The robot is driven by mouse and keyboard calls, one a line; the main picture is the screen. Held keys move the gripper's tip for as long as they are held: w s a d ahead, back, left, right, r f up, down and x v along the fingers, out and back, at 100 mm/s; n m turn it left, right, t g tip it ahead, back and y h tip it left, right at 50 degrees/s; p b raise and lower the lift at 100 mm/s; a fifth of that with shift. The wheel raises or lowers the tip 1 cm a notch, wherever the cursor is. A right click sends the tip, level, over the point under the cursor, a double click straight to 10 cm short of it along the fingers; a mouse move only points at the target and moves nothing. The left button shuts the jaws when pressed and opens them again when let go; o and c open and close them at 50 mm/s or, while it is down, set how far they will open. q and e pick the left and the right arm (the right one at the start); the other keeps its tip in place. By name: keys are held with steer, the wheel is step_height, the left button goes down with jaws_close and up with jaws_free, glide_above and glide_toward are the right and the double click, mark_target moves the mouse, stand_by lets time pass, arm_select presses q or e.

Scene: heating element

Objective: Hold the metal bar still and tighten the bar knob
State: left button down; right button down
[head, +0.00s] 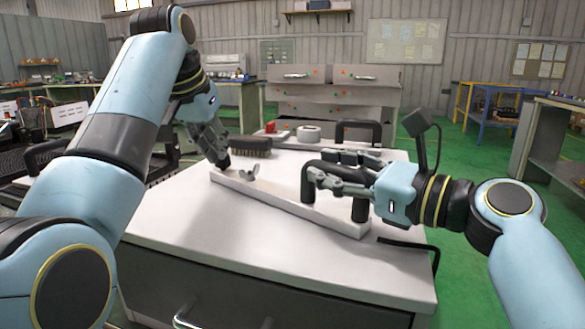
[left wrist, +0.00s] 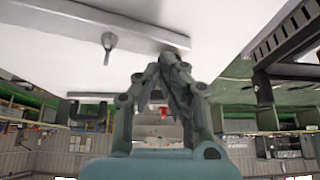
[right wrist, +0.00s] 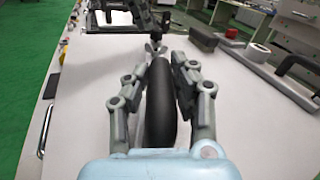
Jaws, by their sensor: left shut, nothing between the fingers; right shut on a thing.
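The long pale metal bar (head: 285,202) lies on the white bench top. A black arched handle (head: 308,190) stands on it, and a silver wing-shaped bar knob (head: 249,173) stands nearer its left end. My right gripper (head: 322,166) is shut on the black handle; in the right wrist view its fingers flank the handle (right wrist: 160,105). My left gripper (head: 224,164) is shut and empty by the bar's left end, to the left of the knob. In the left wrist view the closed fingertips (left wrist: 170,60) are beside the bar's end, apart from the knob (left wrist: 108,42); contact with the bar is unclear.
A dark brush (head: 250,146), a tape roll (head: 308,133) and a small red item (head: 270,127) lie behind the bar. The bench top (head: 200,230) is clear in front of the bar.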

arm_select(q)
steer(key=shift+f, duration=0.8)
steer(key=shift+f, duration=0.1)
steer(key=shift+w+a, duration=0.1)
steer(key=shift+w, duration=0.5)
steer(key=shift+w+a, duration=0.25)
steer(key=shift+a, duration=0.5)
stand_by(0.8)
steer(key=shift+s+a, duration=0.15)
steer(key=shift+s, duration=0.15)
steer(key=shift+r, duration=0.3)
step_height(320, 180, up, 6)
steer(key=shift+f, duration=0.2)
